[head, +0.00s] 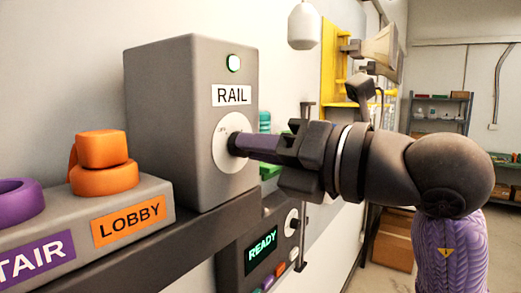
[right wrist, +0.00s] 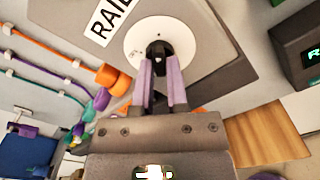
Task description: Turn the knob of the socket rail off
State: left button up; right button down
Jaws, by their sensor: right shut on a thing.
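The socket rail's grey box (head: 165,120) stands on a dark ledge in the head view, with a RAIL label (head: 232,95) and a small lit indicator (head: 234,63) above a round white dial plate (head: 222,148). The dial plate also shows in the right wrist view (right wrist: 183,42). My right gripper (head: 240,145) reaches in from the right and is shut on the dark knob (right wrist: 159,50) at the plate's middle. Its purple fingers (right wrist: 160,85) sit on either side of the knob. The fingers hide most of the knob, so its pointing direction is unclear. My left gripper is not in view.
An orange plug (head: 103,165) sits on the LOBBY unit (head: 130,222) at the left, beside a purple ring (head: 18,202). A dark box with a READY display (head: 262,253) is below the ledge. Shelves (head: 437,115) stand at the far right.

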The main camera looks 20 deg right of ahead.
jog(key=shift+d+n+b, duration=0.1)
jog(key=shift+n+b, duration=2.15)
jog(key=shift+n, duration=6.15)
jog(key=c, duration=0.6)
grip_release()
jog(key=shift+c, duration=0.2)
